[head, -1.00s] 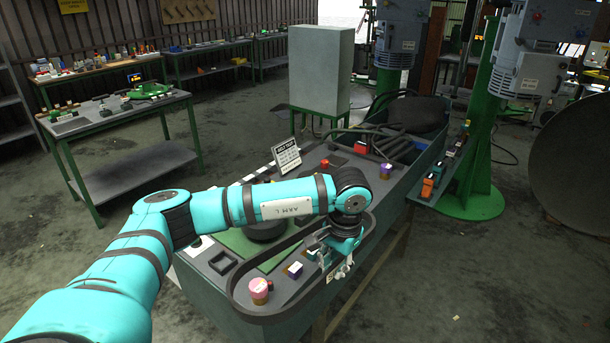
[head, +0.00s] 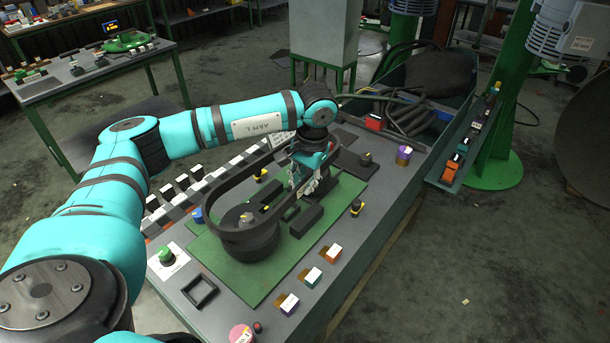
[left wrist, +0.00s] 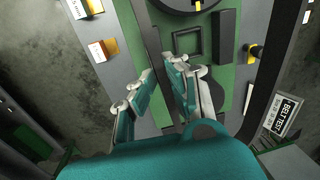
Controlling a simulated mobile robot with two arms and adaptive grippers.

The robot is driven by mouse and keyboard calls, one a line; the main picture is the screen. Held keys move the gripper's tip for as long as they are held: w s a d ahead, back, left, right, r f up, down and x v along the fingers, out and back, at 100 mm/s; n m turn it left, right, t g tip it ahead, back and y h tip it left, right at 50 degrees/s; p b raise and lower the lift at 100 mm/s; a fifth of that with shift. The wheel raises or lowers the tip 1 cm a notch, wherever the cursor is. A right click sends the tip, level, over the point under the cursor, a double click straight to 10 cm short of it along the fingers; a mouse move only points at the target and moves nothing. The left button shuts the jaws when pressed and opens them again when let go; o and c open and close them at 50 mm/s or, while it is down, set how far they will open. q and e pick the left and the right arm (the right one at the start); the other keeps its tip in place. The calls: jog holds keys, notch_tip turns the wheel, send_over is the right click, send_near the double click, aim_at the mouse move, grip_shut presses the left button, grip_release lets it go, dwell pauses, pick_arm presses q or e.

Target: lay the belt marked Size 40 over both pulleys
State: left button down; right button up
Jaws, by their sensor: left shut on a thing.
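The dark belt (head: 225,236) is a long loop above the green plate (head: 205,252). Its near bend shows around the top of a round black pulley (head: 258,246); I cannot tell whether it touches. No size mark is readable on it. My left gripper (head: 303,188) is shut on the belt's right side, towards the far end. In the left wrist view the belt (left wrist: 153,45) runs as a dark strip to the fingers (left wrist: 165,85). The far pulley cannot be made out, with my arm and the belt over that area. My right gripper is not in view.
Small blocks (head: 312,277) and a pink-topped round knob (head: 241,334) line the bench's near right edge. A black square frame (head: 200,291) and a green button (head: 166,256) are at the near left. A purple knob (head: 404,154) stands farther right.

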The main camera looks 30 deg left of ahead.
aim_at(302, 220)
pick_arm(q)
jog(key=shift+s+r, duration=0.15)
jog(key=shift+s, duration=0.15)
jog(key=shift+w, duration=0.1)
jog(key=shift+w+f+y+b, duration=0.2)
jog(key=shift+f+y+b, duration=0.3)
jog(key=shift+f+b, duration=0.45)
jog(key=shift+f, duration=0.4)
jog(key=b+x, duration=0.2)
jog(key=shift+d+f, duration=0.1)
jog(key=shift+f, duration=0.3)
jog(key=shift+s+f+b, duration=0.1)
jog(key=shift+f+b, duration=0.5)
jog(key=shift+b, duration=0.15)
jog(key=b+x, duration=0.2)
jog(key=shift+d+f, duration=0.2)
jog(key=shift+f, duration=0.25)
jog(key=shift+f+b, duration=0.75)
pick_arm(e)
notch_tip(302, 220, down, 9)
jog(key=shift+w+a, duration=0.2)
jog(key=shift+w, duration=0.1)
